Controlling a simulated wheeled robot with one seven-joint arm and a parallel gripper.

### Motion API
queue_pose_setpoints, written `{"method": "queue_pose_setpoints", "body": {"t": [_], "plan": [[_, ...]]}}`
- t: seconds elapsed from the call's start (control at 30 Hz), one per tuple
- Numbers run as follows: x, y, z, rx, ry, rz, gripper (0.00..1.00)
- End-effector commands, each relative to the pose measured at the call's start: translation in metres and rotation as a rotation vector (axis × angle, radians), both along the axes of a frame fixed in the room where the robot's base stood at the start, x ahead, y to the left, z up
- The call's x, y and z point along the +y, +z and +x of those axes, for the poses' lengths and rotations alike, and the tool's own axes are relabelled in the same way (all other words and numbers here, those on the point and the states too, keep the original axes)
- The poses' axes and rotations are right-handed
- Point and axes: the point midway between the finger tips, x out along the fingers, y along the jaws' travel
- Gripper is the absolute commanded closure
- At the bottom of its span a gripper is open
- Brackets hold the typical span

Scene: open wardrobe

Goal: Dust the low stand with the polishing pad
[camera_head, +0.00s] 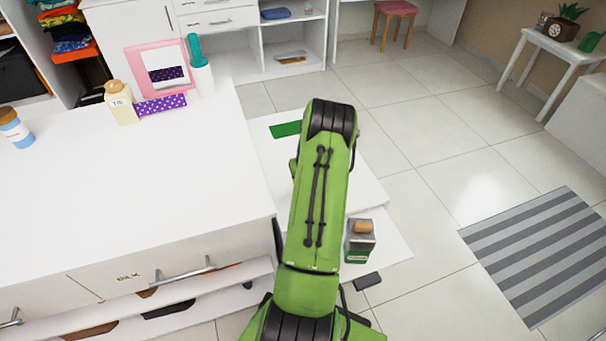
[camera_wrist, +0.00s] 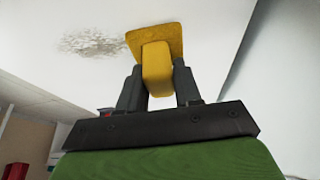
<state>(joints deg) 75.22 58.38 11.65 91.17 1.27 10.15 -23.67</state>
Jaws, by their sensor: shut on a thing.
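The yellow polishing pad (camera_wrist: 157,70) is in the wrist view, its handle between the two dark fingers of my gripper (camera_wrist: 158,88), which is shut on it. Its wide flat end is close to a white surface (camera_wrist: 215,40), seemingly the low stand; I cannot tell if they touch. A grey-brown speckled dust patch (camera_wrist: 92,42) lies on that surface, left of the pad. In the head view the low white stand (camera_head: 362,190) is right of the dresser, partly behind my green arm. My gripper and the pad are hidden there.
A green flat item (camera_head: 286,129) lies at the stand's far side. The white dresser (camera_head: 110,200) at left bears bottles and a pink frame (camera_head: 160,68). Tiled floor is clear toward the striped rug (camera_head: 545,255).

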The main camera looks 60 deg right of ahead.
Motion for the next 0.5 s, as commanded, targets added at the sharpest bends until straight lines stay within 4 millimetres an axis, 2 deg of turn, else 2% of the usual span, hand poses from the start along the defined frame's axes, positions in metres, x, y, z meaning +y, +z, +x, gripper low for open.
{"method": "queue_pose_setpoints", "body": {"t": [0.5], "plan": [[-0.0002,-0.0107,0.0004,-0.001,0.000,-0.001,0.91]]}}
